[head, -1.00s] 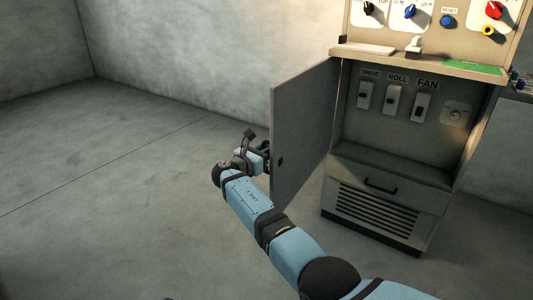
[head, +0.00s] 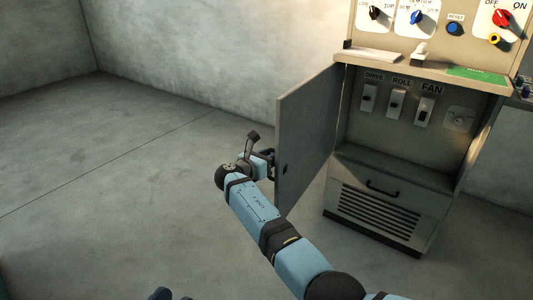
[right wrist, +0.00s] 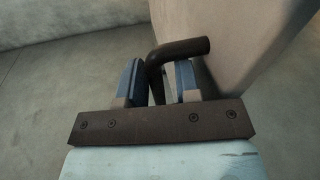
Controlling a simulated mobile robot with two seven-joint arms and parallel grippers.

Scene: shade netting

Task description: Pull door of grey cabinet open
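The grey cabinet (head: 385,190) stands at the right in the head view. Its door (head: 308,135) is hinged on the left and stands wide open, swung out toward the left, so the inside shows. My right gripper (head: 266,160) is at the outer face of the door, near its free edge. In the right wrist view, the dark bent door handle (right wrist: 180,48) passes between the fingers of my right gripper (right wrist: 160,82). The fingers are apart, with a gap beside the handle. At the bottom edge, dark tips that look like my left gripper (head: 170,295) barely show.
Inside the cabinet are switches labelled DRIVE (head: 369,97), ROLL (head: 396,103) and FAN (head: 424,110). A drawer with a dark handle (head: 383,187) and a slatted vent sit below. Above is a ledge and control panel (head: 435,30). The floor (head: 110,180) to the left is clear.

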